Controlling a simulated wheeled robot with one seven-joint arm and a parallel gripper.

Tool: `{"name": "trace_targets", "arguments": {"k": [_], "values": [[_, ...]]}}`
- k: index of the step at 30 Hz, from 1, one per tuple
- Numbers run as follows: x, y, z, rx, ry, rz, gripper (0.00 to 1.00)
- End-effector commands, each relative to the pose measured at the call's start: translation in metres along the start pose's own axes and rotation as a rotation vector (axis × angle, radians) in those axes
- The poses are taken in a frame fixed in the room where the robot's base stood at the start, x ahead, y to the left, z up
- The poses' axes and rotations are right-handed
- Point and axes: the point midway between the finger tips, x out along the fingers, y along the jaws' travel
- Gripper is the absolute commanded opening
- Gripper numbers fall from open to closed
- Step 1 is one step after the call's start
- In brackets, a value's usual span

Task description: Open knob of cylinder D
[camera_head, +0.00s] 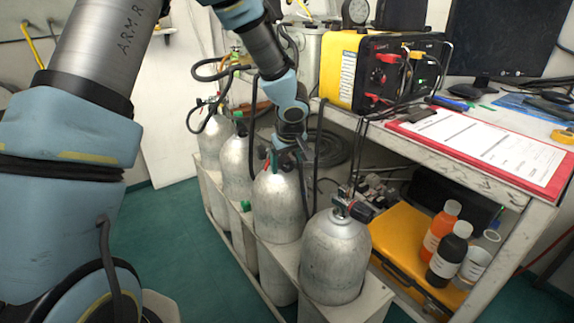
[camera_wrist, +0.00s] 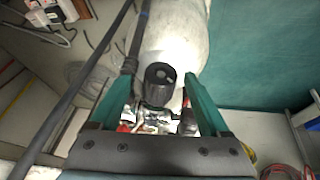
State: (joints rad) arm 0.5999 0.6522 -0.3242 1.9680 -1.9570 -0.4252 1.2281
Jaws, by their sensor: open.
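Several silver gas cylinders stand upright in a row. The arm reaches down to the second cylinder from the front (camera_head: 277,208), and my gripper (camera_head: 285,164) is at its valve. In the wrist view, my gripper (camera_wrist: 160,74) has its two teal fingers apart. A black round knob (camera_wrist: 160,84) sits between them, with visible gaps on both sides. The silver cylinder body (camera_wrist: 175,35) shows beyond the knob. I can read no letter on any cylinder, so I cannot tell which is D. In the head view the knob is hidden by my gripper.
The front cylinder (camera_head: 335,258) has its own valve (camera_head: 350,205) close by on the right. A pale rack (camera_head: 365,308) holds the cylinders. Black hoses (camera_head: 252,130) hang near the arm. A bench with a yellow gauge box (camera_head: 342,70) stands to the right.

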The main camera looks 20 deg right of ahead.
Motion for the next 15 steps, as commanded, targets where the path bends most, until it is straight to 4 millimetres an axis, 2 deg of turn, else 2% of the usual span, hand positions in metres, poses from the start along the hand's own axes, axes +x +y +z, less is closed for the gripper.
{"name": "trace_targets", "arguments": {"k": [6, 15], "values": [[-0.0004, 0.0001, -0.0003, 0.0, 0.0, 0.0, 0.77], [-0.0005, 0.0001, -0.0003, 0.0, 0.0, 0.0, 0.44]]}}
